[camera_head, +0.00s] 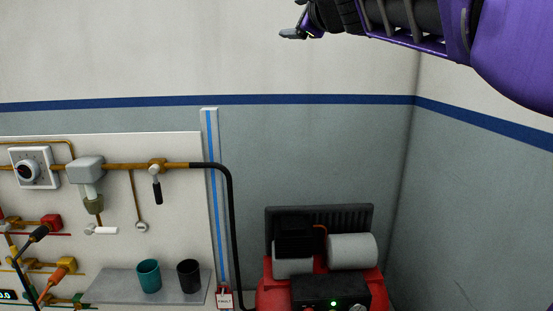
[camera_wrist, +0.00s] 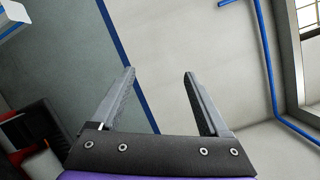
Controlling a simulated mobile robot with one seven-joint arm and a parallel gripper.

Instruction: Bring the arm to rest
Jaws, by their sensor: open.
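My purple arm reaches in from the top right of the head view, raised high in front of the wall. My gripper (camera_head: 293,34) is at the top middle there, pointing left, well above the panel and the red machine. In the wrist view my gripper (camera_wrist: 160,88) shows two dark fingers set wide apart. Nothing is between them, and only wall lies behind. The gripper touches nothing that I can see.
A white panel (camera_head: 185,228) with pipes, valves and a gauge stands at the left. A grey shelf (camera_head: 115,287) on it holds a teal cup (camera_head: 149,275) and a black cup (camera_head: 188,275). A red machine (camera_head: 266,297) stands at the lower right. The wall corner is at the right.

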